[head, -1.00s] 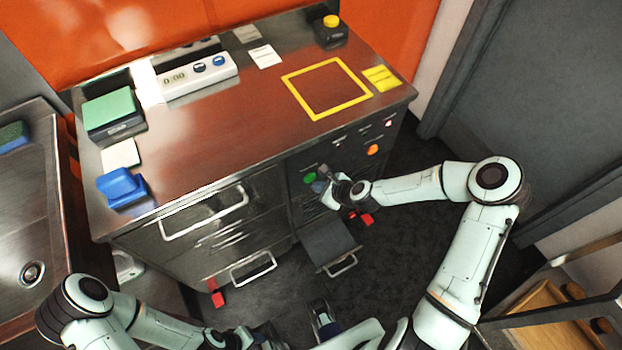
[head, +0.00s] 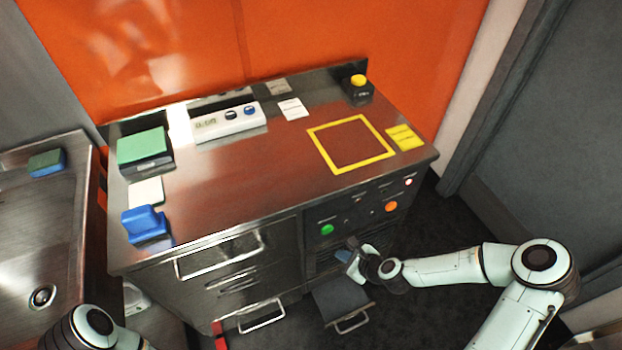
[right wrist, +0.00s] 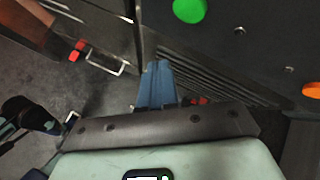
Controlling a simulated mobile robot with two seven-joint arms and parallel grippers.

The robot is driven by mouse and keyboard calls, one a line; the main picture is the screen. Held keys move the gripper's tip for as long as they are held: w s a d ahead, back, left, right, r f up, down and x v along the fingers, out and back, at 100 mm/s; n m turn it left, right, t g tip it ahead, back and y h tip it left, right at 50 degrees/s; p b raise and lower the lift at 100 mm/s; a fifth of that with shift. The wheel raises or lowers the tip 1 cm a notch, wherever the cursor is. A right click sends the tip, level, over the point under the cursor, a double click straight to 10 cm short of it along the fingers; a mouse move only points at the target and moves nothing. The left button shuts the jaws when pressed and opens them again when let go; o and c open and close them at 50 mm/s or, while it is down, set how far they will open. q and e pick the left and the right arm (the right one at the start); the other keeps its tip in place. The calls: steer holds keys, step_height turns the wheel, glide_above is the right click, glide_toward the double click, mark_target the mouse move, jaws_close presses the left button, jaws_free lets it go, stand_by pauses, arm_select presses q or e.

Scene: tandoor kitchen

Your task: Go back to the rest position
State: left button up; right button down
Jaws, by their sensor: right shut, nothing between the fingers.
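My right gripper (head: 350,262) is in front of the counter's front panel, below and to the right of the green button (head: 327,229). It is shut and empty, apart from the button. In the right wrist view its blue fingers (right wrist: 157,82) lie together, and the green button (right wrist: 189,8) shows at the top. My right arm reaches in from the right, bent at the elbow. Part of my left arm (head: 90,328) shows at the lower left; its gripper is outside the head view.
A low flap (head: 340,299) with a handle sticks out under the right gripper. Drawer handles (head: 220,256) project at the left front. An orange button (head: 391,207) sits on the panel. A sink (head: 45,240) stands left. Dark floor (head: 450,225) is free at the right.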

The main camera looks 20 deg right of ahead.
steer(key=s+a+f+n+g+y+p, duration=0.25)
steer(key=s+a+f+n+g, duration=0.4)
steer(key=s+a+n, duration=0.6)
arm_select(q)
steer(key=r, duration=0.1)
steer(key=w+r+p, duration=0.1)
steer(key=r, duration=0.1)
steer(key=w+r+p, duration=0.1)
steer(key=r, duration=0.1)
steer(key=shift+w+r, duration=0.15)
steer(key=shift+r, duration=0.1)
arm_select(e)
steer(key=s+d+f+n+g+h, duration=0.1)
steer(key=s+f+n+g+h, duration=0.1)
steer(key=s+n, duration=0.8)
steer(key=shift+d+f+n+g, duration=0.25)
steer(key=shift+f+n+g, duration=0.05)
steer(key=shift+n+g, duration=0.25)
steer(key=shift+s+h, duration=0.15)
steer(key=shift+h, duration=0.1)
